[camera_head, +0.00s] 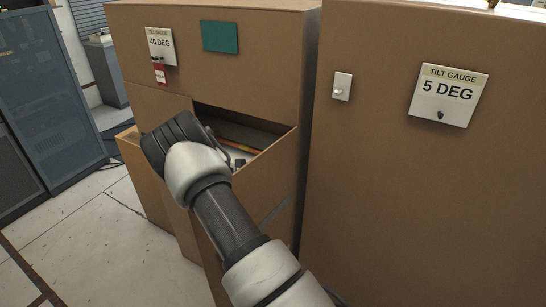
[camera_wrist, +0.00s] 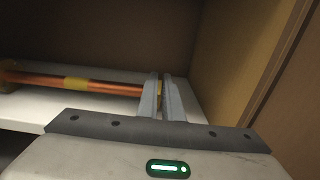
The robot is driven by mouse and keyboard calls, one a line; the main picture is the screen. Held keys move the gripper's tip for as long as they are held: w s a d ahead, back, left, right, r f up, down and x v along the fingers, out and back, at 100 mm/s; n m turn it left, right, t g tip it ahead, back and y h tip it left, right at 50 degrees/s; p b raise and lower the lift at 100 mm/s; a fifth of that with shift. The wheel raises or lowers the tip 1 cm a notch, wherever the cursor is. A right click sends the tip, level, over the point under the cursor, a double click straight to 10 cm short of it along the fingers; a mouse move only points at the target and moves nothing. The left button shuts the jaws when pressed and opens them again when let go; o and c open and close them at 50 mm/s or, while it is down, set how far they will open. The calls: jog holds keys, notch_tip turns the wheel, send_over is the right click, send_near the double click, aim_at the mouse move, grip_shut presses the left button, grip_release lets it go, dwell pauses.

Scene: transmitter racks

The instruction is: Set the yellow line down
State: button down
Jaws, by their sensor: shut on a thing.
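The yellow line is a copper-orange rod (camera_wrist: 115,87) with a yellow band, lying across the wrist view from the left edge to my fingers. My gripper (camera_wrist: 162,84) is shut on its right end, where a bit of yellow shows between the two grey fingers. The line is at or just above a white shelf (camera_wrist: 30,110); I cannot tell whether it touches. In the head view, part of the orange line (camera_head: 240,147) shows inside the cabinet opening, while my wrist hides the fingers.
The opening is in a brown cabinet (camera_head: 270,185), whose front edge and side wall are close to my arm. A second brown cabinet (camera_head: 400,200) stands at right. Tilt gauge plates read 40 DEG (camera_head: 161,45) and 5 DEG (camera_head: 447,94). Blue-grey racks (camera_head: 60,90) stand at left.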

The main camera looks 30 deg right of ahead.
jog(key=c, duration=1.9)
grip_release()
jog(key=shift+f, duration=0.1)
jog(key=b+v, duration=0.1)
jog(key=v, duration=1.1)
